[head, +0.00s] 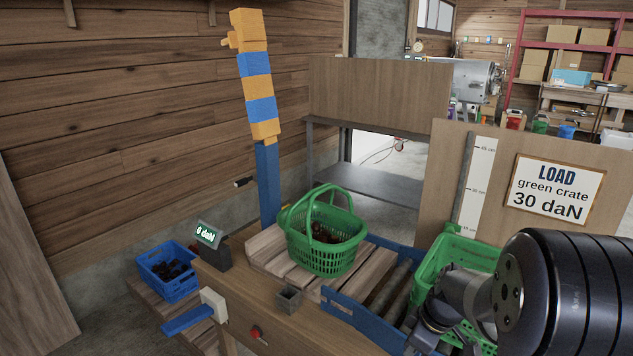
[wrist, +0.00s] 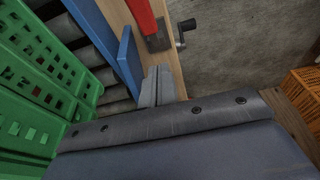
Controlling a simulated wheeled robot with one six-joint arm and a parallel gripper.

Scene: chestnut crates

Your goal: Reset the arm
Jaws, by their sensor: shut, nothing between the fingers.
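My gripper (wrist: 157,72) is shut and empty in the wrist view, its two grey fingers together beside a blue rail. In the head view my dark arm fills the lower right, and the gripper is low at the frame's bottom edge, partly cut off. A green crate (head: 455,250) stands on the rollers behind my arm, partly hidden by it. Its slotted green wall (wrist: 45,60) fills the left of the wrist view, apart from the fingers.
A green basket (head: 325,247) with dark contents stands on a slatted platform. A blue crate (head: 168,285) sits low left. The display (head: 208,233) reads 0 daN. A sign (head: 555,190) says "LOAD green crate 30 daN". An orange crate (wrist: 302,90) lies right in the wrist view.

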